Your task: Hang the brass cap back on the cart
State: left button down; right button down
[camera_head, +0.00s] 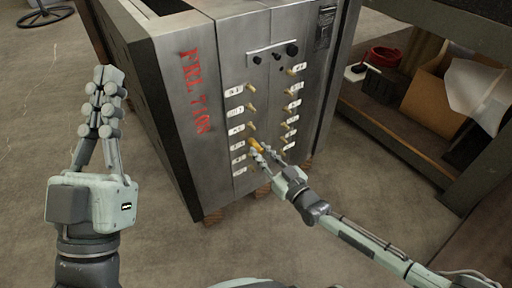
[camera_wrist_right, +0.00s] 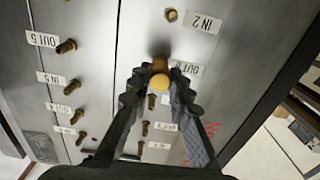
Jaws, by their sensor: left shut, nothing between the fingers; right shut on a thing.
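The brass cap (camera_head: 256,145) is between the fingertips of my right gripper (camera_head: 262,152), at the front panel of the grey steel cart (camera_head: 210,110). In the right wrist view the cap's round yellow end (camera_wrist_right: 159,81) shows between the dark fingers, which are shut on it. A dark shadow lies on the panel just beyond the cap. I cannot tell whether the cap touches the panel or a fitting behind it. My left gripper (camera_head: 101,100) is shut and empty, pointing up at the left, apart from the cart.
Two columns of labelled brass fittings (camera_head: 251,107) stick out of the panel; more show in the wrist view, such as one by the IN 2 label (camera_wrist_right: 171,15). A shelf at right holds a cardboard box (camera_head: 437,105) and a red coil (camera_head: 385,56).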

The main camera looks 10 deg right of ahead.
jog(key=shift+s, duration=0.1)
jog(key=shift+p+v, duration=1.15)
jog(key=shift+v, duration=1.25)
jog(key=shift+d, duration=0.1)
jog(key=p+v, duration=0.2)
jog(key=v, duration=0.4)
jog(key=shift+s, duration=0.1)
